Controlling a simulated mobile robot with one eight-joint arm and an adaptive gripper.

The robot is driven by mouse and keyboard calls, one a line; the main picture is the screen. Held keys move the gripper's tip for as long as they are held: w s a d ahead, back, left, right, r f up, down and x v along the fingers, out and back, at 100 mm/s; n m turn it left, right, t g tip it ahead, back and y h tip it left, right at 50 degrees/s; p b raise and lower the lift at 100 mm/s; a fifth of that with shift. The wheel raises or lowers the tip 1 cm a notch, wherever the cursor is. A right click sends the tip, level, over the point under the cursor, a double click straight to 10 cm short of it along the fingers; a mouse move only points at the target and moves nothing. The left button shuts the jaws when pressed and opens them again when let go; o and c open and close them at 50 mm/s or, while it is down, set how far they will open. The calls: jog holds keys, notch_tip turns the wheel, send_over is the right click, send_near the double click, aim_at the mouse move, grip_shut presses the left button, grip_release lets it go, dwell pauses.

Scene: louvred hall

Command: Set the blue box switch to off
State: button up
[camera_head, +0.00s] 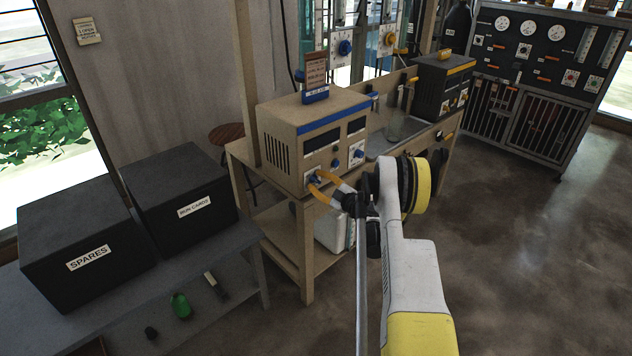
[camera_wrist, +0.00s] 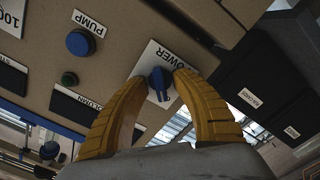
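The blue box is a tan cabinet with a blue stripe along its top edge (camera_head: 283,119), standing on a wooden bench in the head view. Its switch is a blue knob (camera_wrist: 160,83) on a white plate labelled POWER in the wrist view. In the head view my gripper (camera_head: 313,184) is at the lower left of the cabinet's front, and its fingers partly cover the knob there. In the wrist view my gripper (camera_wrist: 159,80) is open, with one yellow fingertip on each side of the knob and small gaps visible. Contact cannot be told.
A black box with a yellow stripe (camera_head: 436,92) stands farther along the bench. SPARES (camera_head: 75,240) and RUN CARDS (camera_head: 175,190) boxes stand at left. The floor at right is clear.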

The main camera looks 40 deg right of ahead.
jog(key=s, duration=0.7)
jog(key=shift+d, duration=0.3)
notch_tip(320, 180, up, 10)
dwell(0.6)
jog(key=shift+r, duration=0.1)
